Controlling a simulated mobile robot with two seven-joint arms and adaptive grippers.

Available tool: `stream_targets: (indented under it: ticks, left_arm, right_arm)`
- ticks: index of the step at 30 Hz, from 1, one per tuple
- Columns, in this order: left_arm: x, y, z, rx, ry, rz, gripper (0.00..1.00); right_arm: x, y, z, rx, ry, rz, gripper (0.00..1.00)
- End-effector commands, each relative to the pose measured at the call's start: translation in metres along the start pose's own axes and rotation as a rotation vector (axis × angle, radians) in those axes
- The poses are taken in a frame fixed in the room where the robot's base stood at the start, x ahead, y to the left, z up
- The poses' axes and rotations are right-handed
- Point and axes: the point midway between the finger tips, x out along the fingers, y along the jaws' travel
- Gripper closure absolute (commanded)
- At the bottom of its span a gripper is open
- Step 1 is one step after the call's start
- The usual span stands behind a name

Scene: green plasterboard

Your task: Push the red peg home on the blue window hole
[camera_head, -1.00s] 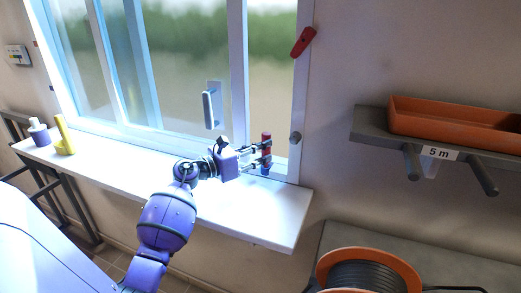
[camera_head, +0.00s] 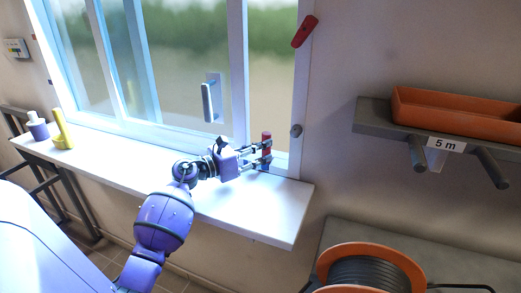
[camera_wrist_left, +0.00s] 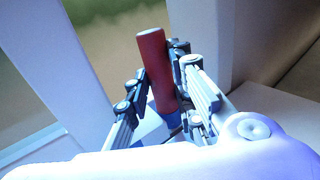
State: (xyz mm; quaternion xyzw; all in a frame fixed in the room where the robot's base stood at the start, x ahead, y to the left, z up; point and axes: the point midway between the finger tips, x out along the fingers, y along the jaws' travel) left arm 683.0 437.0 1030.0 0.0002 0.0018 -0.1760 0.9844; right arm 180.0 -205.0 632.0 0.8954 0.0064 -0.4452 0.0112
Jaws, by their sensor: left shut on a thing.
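The red peg (camera_head: 266,137) stands nearly upright at the right end of the white sill, close to the window frame. It also shows in the left wrist view (camera_wrist_left: 156,70), a little tilted there. A blue piece (camera_head: 264,168) is directly below the peg; in the left wrist view the blue (camera_wrist_left: 172,120) shows at the peg's lower end. My left gripper (camera_head: 265,153) is shut on the red peg, with a finger on each side. The blue window hole is hidden behind the fingers and peg, so I cannot tell how deep the peg sits. My right gripper is not in view.
The white sill (camera_head: 230,203) is clear left of my arm, up to a yellow item (camera_head: 61,135) and a purple-and-white item (camera_head: 38,128). A window handle (camera_head: 208,102) is behind my gripper. A shelf with an orange tray (camera_head: 455,112) and a cable reel (camera_head: 370,270) stand right.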

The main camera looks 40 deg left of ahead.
Motion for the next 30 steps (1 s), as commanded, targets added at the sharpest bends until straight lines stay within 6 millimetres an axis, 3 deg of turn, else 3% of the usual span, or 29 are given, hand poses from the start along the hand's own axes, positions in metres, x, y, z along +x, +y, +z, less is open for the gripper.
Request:
stream_targets:
  ticks: [6,7,11,22,30]
  left_arm:
    - [0.000,0.000,0.000,0.000,0.000,0.000,1.00]
    - [0.000,0.000,0.000,0.000,0.000,0.000,0.74]
    - [0.000,0.000,0.000,0.000,0.000,0.000,0.57]
    - [-0.005,0.001,0.000,0.001,0.001,0.002,0.56]
    - [-0.055,0.001,-0.002,0.002,0.005,0.002,0.56]
  right_arm:
    - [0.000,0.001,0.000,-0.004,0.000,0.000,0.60]
    - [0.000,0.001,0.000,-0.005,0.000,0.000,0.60]
    - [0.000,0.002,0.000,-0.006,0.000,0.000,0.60]
    - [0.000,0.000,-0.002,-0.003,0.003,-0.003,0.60]
    - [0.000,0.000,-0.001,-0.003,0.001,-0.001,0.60]
